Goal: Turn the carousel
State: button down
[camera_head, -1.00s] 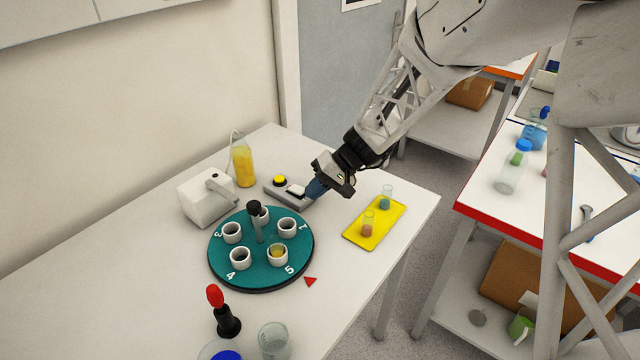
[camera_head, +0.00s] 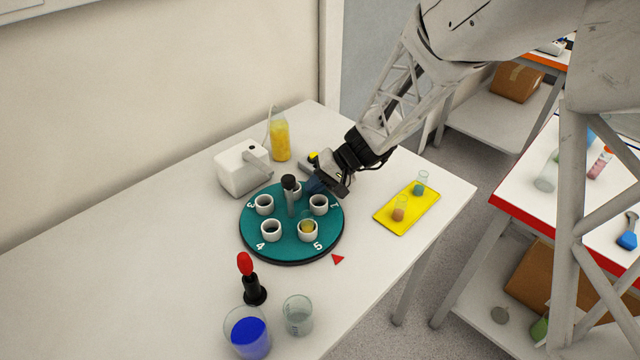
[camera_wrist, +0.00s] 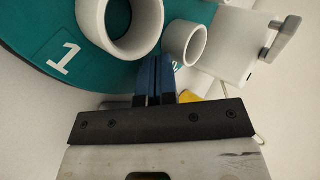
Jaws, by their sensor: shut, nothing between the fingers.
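The round teal carousel (camera_head: 275,238) stands on the white table. It bears several white cup holders, white numbers and a central post (camera_head: 291,197) with a black knob. The holder near number 5 (camera_head: 307,231) contains something yellowish. A red triangle (camera_head: 338,259) lies on the table just off the rim near 5. My gripper (camera_head: 316,186) is at the carousel's far right side, by the holder at number 1 (camera_head: 319,204). In the wrist view its shut blue fingers (camera_wrist: 154,80) are between two white holders, over the disc's edge; I cannot tell whether they touch a holder.
A white dispenser (camera_head: 240,170) and a bottle of yellow juice (camera_head: 280,138) stand behind the carousel. A yellow mat (camera_head: 394,218) with two small vials lies right. A red-topped black stand (camera_head: 251,278), a blue-filled beaker (camera_head: 247,331) and a clear beaker (camera_head: 298,315) are in front.

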jog(key=shift+a, duration=0.1)
dwell(0.3)
jog(key=shift+w+a+n+g, duration=0.2)
jog(key=shift+a+n+g, duration=0.4)
jog(key=shift+a+n, duration=0.25)
jog(key=shift+d+r, duration=0.1)
jog(key=v, duration=0.7)
jog(key=shift+r, duration=0.25)
jog(key=shift+d, duration=0.2)
jog(key=s+d+r+n+t+h, duration=0.1)
jog(key=s+d+r+n+h, duration=0.1)
jog(key=s+d+n, duration=0.5)
jog(key=d+r, duration=0.1)
jog(key=d, duration=0.1)
jog(key=shift+s+d+t, duration=0.3)
jog(key=shift+s+t, duration=0.1)
